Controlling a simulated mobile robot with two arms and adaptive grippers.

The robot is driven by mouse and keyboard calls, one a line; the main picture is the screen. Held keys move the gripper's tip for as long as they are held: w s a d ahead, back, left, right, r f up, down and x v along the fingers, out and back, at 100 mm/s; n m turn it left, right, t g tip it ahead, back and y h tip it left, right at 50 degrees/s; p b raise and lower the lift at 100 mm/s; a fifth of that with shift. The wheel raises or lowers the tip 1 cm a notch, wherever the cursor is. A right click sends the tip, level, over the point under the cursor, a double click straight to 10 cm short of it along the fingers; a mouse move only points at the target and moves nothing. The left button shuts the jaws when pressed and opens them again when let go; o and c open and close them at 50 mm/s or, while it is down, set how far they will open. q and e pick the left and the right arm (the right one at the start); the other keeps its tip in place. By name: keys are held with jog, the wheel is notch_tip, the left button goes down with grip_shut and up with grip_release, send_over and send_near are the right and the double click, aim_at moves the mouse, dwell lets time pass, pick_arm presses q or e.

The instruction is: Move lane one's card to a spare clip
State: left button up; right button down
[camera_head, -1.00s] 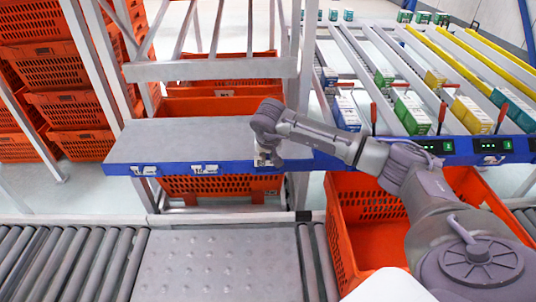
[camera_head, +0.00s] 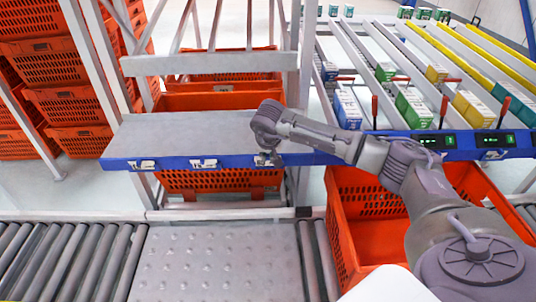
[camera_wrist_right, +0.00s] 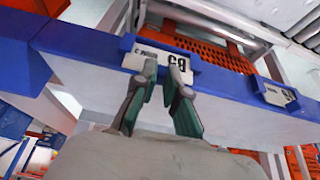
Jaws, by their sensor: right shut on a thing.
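My right gripper (camera_head: 268,156) is at the right part of the blue front edge of the grey shelf. In the right wrist view, its two fingers (camera_wrist_right: 162,86) are shut on a white card (camera_wrist_right: 162,58), which reads upside down and looks like "B5". The card is against the blue edge; I cannot tell whether it is seated in a clip. A second card (camera_wrist_right: 280,95) sits on the same edge. The head view shows two cards left of the gripper, one at the far left (camera_head: 143,165) and one nearer (camera_head: 204,164). My left gripper is not in view.
The grey shelf top (camera_head: 180,133) is bare. A flow rack with boxes (camera_head: 413,108) and red levers stands at right, with lit displays (camera_head: 435,142) and a card (camera_head: 493,155) on its blue rail. An orange tote (camera_head: 375,235) stands under my arm; a roller conveyor (camera_head: 65,262) runs in front.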

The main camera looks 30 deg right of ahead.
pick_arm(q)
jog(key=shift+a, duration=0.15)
pick_arm(e)
jog(key=c, duration=1.2)
grip_release()
jog(key=shift+o, duration=0.2)
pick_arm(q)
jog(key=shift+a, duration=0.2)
pick_arm(e)
jog(key=v, duration=0.8)
jog(key=shift+f, duration=0.1)
